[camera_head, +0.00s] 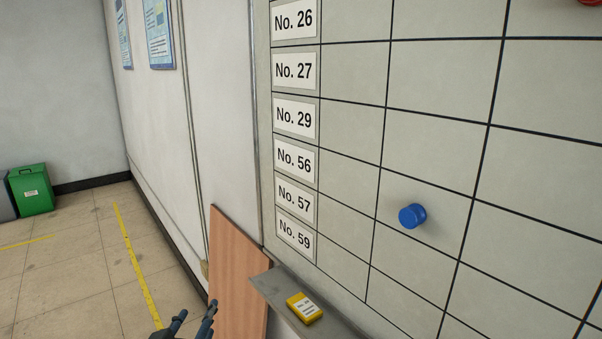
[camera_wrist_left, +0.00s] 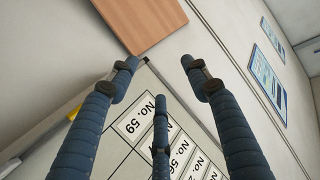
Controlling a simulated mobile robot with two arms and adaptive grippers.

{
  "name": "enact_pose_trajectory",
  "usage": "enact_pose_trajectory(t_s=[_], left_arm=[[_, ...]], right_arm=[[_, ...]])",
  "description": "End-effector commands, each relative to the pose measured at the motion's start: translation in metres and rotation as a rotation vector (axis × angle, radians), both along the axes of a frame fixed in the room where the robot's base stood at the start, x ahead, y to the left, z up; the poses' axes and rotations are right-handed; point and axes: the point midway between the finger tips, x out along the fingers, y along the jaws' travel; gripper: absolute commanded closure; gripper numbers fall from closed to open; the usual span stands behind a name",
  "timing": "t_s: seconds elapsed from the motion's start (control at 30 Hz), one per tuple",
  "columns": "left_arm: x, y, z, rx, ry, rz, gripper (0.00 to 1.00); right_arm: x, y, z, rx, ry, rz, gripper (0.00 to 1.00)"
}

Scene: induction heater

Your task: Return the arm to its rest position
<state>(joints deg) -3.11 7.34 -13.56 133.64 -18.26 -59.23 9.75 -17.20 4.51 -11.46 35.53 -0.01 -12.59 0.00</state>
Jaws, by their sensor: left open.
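My left gripper (camera_head: 190,322) shows at the bottom edge of the head view, in front of the lower part of a brown wooden board. Only its dark fingertips are visible there; the rest of the arm is out of frame. In the left wrist view, the gripper (camera_wrist_left: 165,80) has its blue-grey fingers spread apart with nothing between them. Behind them are the wall, the board and the labelled grid. My right gripper is not in either view.
A wall grid (camera_head: 340,110) with numbered labels fills the right and holds a blue round magnet (camera_head: 412,216). A ledge (camera_head: 268,285) below carries a yellow box (camera_head: 304,308). The brown board (camera_head: 238,270) leans against the wall. A green bin (camera_head: 32,190) stands far left; the floor between is clear.

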Motion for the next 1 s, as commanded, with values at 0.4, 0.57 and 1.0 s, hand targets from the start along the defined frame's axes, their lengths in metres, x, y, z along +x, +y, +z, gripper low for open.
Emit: enact_pose_trajectory(t_s=[0.4,0.57,1.0], left_arm=[[-0.186,0.008,-0.193,-0.055,0.699,-0.021,0.52],[-0.244,0.006,-0.221,-0.067,0.863,-0.042,0.52],[-0.271,0.0,-0.334,-0.072,1.021,-0.063,0.52]], right_arm=[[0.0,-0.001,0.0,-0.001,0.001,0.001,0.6],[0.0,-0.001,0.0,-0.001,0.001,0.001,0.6],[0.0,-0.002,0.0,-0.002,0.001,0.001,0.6]])
